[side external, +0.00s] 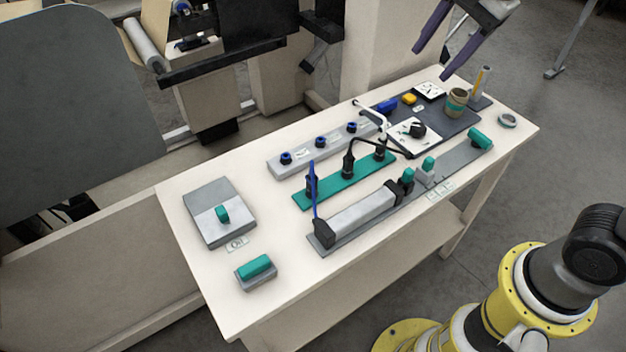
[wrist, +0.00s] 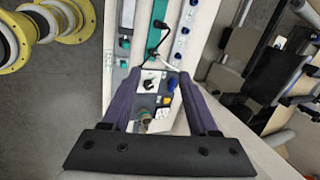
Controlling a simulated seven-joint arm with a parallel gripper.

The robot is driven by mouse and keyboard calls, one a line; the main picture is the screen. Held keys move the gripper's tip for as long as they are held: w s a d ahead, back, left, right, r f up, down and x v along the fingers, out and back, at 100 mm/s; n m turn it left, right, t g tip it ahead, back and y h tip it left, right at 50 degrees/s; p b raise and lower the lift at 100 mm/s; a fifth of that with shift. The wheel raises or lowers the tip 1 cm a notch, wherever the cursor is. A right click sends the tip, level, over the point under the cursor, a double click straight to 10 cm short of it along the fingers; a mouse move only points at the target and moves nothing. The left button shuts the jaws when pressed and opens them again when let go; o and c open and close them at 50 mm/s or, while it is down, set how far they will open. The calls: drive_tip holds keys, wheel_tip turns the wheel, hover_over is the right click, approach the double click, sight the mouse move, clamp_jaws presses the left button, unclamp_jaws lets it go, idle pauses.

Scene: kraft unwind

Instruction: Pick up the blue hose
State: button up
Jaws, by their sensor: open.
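The blue hose (side external: 313,180) is a thin blue piece standing nearly upright in the side view. Its lower end is by a black fitting at the left end of the teal strip (side external: 345,181) and the grey cylinder (side external: 362,212). I cannot pick it out surely in the wrist view. My gripper (side external: 432,62) has two purple fingers, spread apart and empty, high above the right end of the table and well away from the hose. In the wrist view the open gripper (wrist: 158,73) is over the dark mat (wrist: 163,100).
The front left corner holds a teal-handled block (side external: 255,268).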

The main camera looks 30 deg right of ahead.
drive_tip(key=w+a+f+m+g, duration=0.1)
drive_tip(key=w+a+f+m, duration=0.15)
drive_tip(key=w+a, duration=0.35)
drive_tip(key=g, duration=0.3)
approach(312, 171)
drive_tip(key=shift+n+h, duration=0.3)
drive_tip(key=shift+n, duration=0.15)
drive_tip(key=f, duration=0.7)
drive_tip(key=shift+s+a, duration=0.15)
drive_tip(key=shift+a, duration=0.2)
drive_tip(key=shift+w+d+f, duration=0.1)
drive_tip(key=shift+w+f, duration=0.05)
drive_tip(key=shift+f, duration=1.35)
drive_tip(key=shift+w+f, duration=0.15)
drive_tip(key=shift+f, duration=1.35)
clamp_jaws()
